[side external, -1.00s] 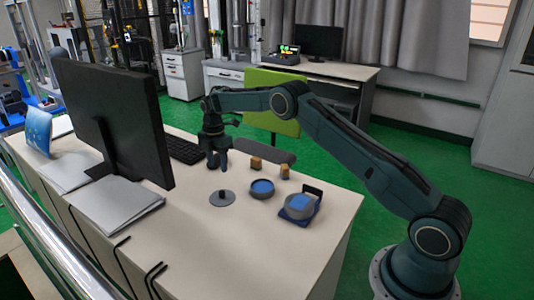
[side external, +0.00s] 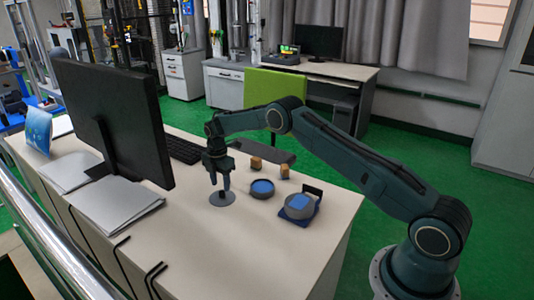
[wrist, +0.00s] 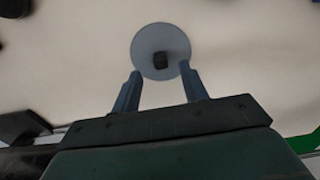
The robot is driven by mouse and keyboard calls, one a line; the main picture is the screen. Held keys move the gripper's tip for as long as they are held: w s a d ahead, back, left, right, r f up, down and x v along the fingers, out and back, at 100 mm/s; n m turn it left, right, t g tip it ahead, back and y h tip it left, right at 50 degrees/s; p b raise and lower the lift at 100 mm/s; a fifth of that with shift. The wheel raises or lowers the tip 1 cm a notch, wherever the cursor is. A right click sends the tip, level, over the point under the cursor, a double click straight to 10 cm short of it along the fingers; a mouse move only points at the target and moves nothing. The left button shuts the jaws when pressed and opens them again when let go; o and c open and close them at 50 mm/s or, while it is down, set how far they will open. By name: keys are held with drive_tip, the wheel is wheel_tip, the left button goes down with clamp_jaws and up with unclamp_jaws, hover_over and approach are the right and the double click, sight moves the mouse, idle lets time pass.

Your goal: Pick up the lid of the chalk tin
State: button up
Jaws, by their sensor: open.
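The lid (side external: 222,198) is a flat grey disc lying on the desk. In the wrist view the lid (wrist: 146,60) shows a small dark knob (wrist: 160,60) near its middle. My gripper (side external: 220,186) is right above the lid in the side view, fingers pointing down. In the wrist view my gripper (wrist: 159,72) is open and empty, its two blue fingers on either side of the line to the knob. Whether the fingertips touch the lid cannot be told. A round grey tin with blue contents (side external: 262,188) stands to the right of the lid.
A second round container with a blue top (side external: 299,204) sits on a blue base further right, by a small black upright plate (side external: 313,191). Two small brown pieces (side external: 256,162) stand behind. A monitor (side external: 115,120) and papers (side external: 115,205) are to the left.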

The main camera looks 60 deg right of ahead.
sight(222, 191)
drive_tip(key=shift+f, duration=1.55)
drive_tip(key=shift+c, duration=0.2)
clamp_jaws()
